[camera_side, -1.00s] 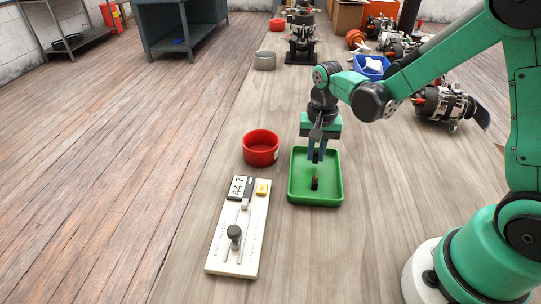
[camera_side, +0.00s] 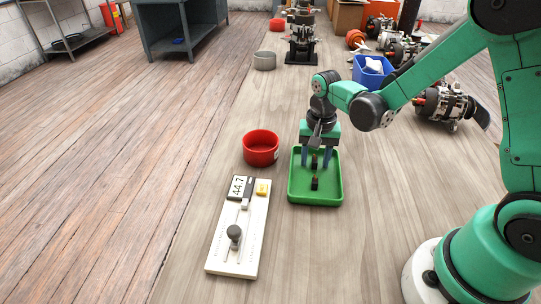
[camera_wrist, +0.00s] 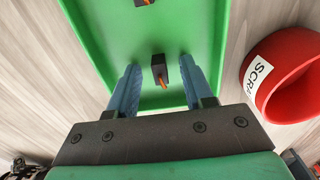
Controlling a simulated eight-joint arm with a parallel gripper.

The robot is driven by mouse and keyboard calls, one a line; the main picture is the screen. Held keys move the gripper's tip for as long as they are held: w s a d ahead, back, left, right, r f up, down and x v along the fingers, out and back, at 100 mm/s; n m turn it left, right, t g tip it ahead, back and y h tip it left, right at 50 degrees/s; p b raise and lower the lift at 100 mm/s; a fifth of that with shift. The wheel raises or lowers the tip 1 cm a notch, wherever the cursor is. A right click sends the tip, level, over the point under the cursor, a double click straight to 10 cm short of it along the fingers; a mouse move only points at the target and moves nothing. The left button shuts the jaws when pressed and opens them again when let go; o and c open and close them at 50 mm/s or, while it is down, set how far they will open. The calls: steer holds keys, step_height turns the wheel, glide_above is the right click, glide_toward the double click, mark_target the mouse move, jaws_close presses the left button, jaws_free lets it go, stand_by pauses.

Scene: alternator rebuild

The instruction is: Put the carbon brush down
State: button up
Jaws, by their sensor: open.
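The carbon brush (camera_side: 314,161), a small dark block, is in the green tray (camera_side: 338,199) toward its far end. In the wrist view the brush (camera_wrist: 158,68), with an orange-brown lead, stands between my fingers with a gap on each side. A second dark brush (camera_side: 315,184) is in the tray nearer the side camera; it also shows at the top edge of the wrist view (camera_wrist: 143,2). My gripper (camera_side: 318,163) is open, pointing down into the tray, its blue fingers on either side of the first brush.
A red bowl (camera_side: 261,149) stands left of the tray; its label, partly seen in the wrist view (camera_wrist: 258,75), starts "SCRA". A white gauge board (camera_side: 238,247) reading 44.7 lies at the front left. A blue bin (camera_side: 369,78) and alternator parts (camera_side: 443,106) stand farther back.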

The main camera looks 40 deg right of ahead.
mark_target(315, 160)
step_height(315, 160, up, 11)
steer(key=s+a+r+n+t, duration=0.2)
steer(key=s+n+t, duration=0.4)
steer(key=n, duration=0.3)
steer(key=shift+s+a+t, duration=0.25)
steer(key=shift+a+t, duration=0.35)
stand_by(1.3)
